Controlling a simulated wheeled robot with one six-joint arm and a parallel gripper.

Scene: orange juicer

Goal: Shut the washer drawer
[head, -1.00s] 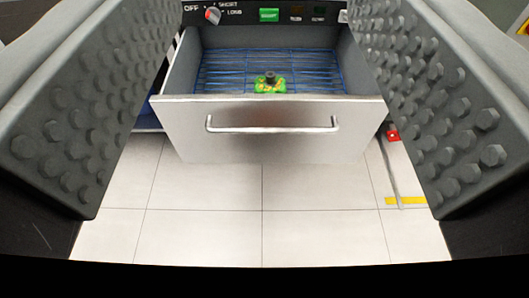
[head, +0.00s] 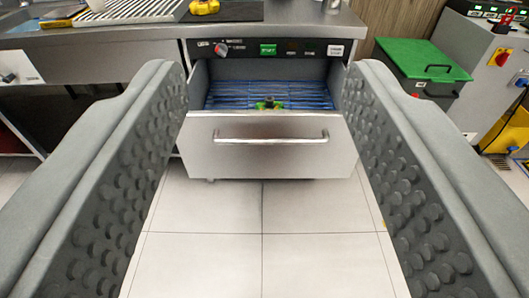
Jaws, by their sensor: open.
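The washer drawer (head: 268,157) is pulled out from under the counter, its steel front facing me with a horizontal bar handle (head: 270,139). Inside it lies a blue wire rack (head: 240,94) with a small green and dark part (head: 268,104) on it. The control panel (head: 300,49) above has a red knob (head: 221,49) and a green button (head: 268,50). My gripper (head: 265,185) is open and empty, its studded fingers on either side of the picture, with the drawer ahead of it and apart from it.
A steel counter (head: 130,38) runs above and to the left, with a yellow object (head: 204,7) on it. A green-lidded bin (head: 425,62) and a grey machine (head: 485,60) stand to the right. The tiled floor (head: 215,240) before the drawer is clear.

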